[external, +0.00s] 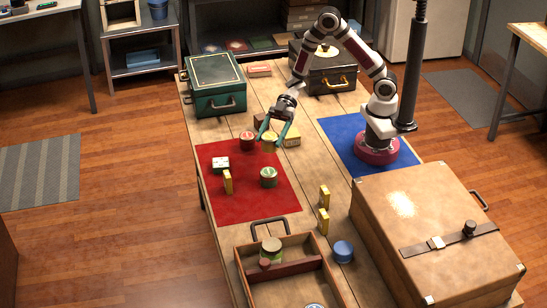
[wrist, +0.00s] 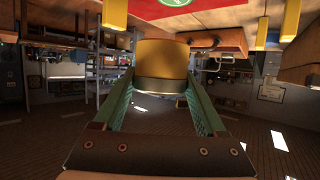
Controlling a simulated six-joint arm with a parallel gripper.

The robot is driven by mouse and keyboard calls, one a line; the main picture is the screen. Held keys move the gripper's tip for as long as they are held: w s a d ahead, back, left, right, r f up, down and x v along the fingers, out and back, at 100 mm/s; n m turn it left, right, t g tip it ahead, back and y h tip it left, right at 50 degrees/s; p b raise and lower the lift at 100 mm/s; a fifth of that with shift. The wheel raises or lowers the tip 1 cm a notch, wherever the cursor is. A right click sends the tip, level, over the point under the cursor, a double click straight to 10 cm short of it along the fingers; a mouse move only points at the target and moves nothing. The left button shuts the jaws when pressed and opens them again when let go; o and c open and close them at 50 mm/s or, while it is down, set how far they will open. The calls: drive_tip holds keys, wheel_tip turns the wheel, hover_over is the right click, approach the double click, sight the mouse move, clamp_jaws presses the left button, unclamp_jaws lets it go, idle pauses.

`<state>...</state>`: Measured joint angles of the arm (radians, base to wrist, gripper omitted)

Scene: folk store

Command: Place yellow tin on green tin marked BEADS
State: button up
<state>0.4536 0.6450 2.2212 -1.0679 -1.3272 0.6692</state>
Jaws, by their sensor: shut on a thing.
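My gripper (external: 274,133) is shut on the yellow tin (external: 269,137), holding it near the back edge of the red mat. In the wrist view the round yellow tin (wrist: 163,62) sits between the two green fingers of my gripper (wrist: 162,80). Another green tin (external: 271,247) with a pale lid stands in the wooden tray. The lettering is too small to read, so I cannot tell which is marked BEADS.
A red tin (external: 247,142) is close left of the held tin. A large tan case (external: 435,230) fills the front right.

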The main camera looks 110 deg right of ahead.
sight(269, 148)
drive_tip(key=a+f, duration=0.1)
drive_tip(key=w+a+f, duration=0.1)
drive_tip(key=a, duration=0.1)
drive_tip(key=shift+w+a, duration=0.1)
drive_tip(key=shift+w, duration=0.1)
drive_tip(key=shift+w+a+f, duration=0.1)
drive_tip(key=shift+f, duration=1)
drive_tip(key=shift+a+f, duration=0.1)
drive_tip(key=shift+f, duration=1)
drive_tip(key=shift+f, duration=0.1)
